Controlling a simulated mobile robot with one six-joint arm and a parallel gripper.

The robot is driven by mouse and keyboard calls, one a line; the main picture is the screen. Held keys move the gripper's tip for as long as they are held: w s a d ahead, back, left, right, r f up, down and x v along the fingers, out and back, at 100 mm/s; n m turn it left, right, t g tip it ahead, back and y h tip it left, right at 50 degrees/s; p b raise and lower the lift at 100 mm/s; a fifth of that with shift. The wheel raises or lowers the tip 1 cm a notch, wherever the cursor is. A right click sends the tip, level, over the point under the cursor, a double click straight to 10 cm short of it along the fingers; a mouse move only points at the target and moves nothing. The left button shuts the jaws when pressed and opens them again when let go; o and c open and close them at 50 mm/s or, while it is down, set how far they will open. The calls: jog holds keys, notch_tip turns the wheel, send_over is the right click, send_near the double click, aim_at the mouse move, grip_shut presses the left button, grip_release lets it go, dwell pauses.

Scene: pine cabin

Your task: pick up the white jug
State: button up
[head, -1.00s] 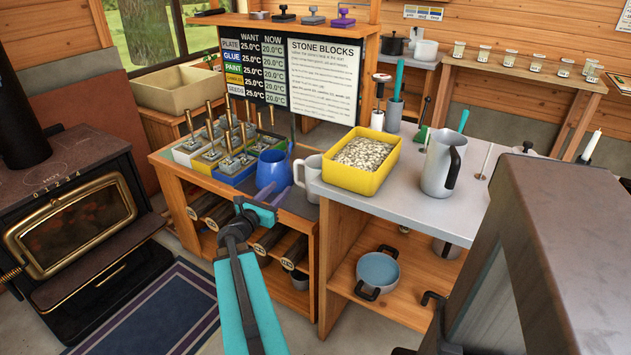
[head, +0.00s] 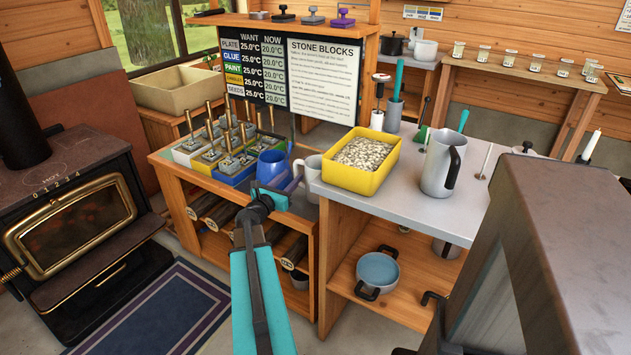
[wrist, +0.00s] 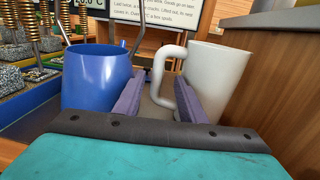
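The white jug (wrist: 214,72) stands upright at the right of the wrist view, its handle towards the left. In the head view the white jug (head: 313,168) is partly hidden by the yellow bin. My gripper (wrist: 158,88) is open. Its two purple fingers point forward, with the jug's handle showing in the gap between them; I cannot tell how far the handle is inside. In the head view my gripper (head: 272,197) is just in front of the jugs, and its fingertips are hard to make out.
A blue jug (wrist: 95,78) stands close by the left finger; it also shows in the head view (head: 271,166). A yellow bin of pale pieces (head: 350,178) stands right of the white jug. A steel jug (head: 436,172) is on the grey counter (head: 410,205). A wooden wall (wrist: 270,80) rises at the right.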

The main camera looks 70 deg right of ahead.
aim_at(296, 170)
jog(key=shift+d, duration=0.1)
jog(key=shift+d+r, duration=0.1)
jog(key=shift+d, duration=1.35)
jog(key=shift+s+d, duration=0.25)
jog(key=shift+d, duration=0.8)
grip_shut()
jog(key=shift+r, duration=0.15)
